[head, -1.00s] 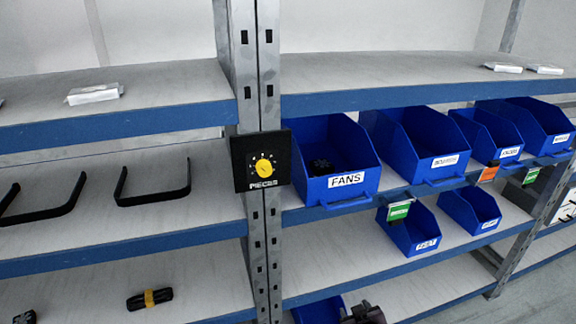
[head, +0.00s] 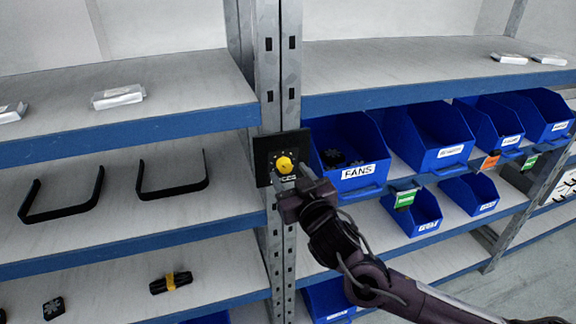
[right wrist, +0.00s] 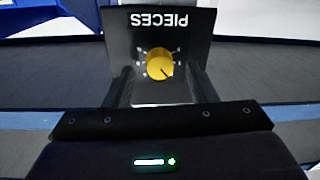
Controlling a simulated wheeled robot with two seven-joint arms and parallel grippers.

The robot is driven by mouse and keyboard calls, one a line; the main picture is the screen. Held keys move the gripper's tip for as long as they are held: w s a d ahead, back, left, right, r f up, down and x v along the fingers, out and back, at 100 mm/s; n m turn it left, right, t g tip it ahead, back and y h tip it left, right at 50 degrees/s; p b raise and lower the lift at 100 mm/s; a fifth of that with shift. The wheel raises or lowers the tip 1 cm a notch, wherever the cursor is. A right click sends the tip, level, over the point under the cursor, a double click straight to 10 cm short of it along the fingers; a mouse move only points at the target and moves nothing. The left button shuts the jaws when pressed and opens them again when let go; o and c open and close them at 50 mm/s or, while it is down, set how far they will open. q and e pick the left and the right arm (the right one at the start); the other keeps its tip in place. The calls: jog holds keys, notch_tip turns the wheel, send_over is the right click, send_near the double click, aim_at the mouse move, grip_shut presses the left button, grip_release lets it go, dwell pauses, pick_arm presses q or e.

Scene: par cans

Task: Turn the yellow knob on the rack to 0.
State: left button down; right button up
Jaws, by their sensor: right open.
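The yellow knob (head: 284,165) sits on a black square panel (head: 262,160) fixed to the metal rack post. In the right wrist view the knob (right wrist: 160,62) is on the panel (right wrist: 120,40), whose word PIECES shows upside down; a dark pointer line is on the knob, and the dial's numbers are too small to read. My right gripper (head: 299,184) is in front of the panel, just below and right of the knob. In the right wrist view its open fingers (right wrist: 158,85) stand on both sides, short of the knob, holding nothing. My left gripper is not in view.
Blue bins, one labelled FANS (head: 359,172), stand on the shelf right of the post. Black handles (head: 172,190) and a black-and-yellow part (head: 171,283) lie on the left shelves. The metal post (head: 279,70) and blue shelf edges (head: 130,134) are close to my right gripper.

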jog(key=shift+x, duration=1)
jog(key=c, duration=1)
jog(key=shift+f, duration=0.1)
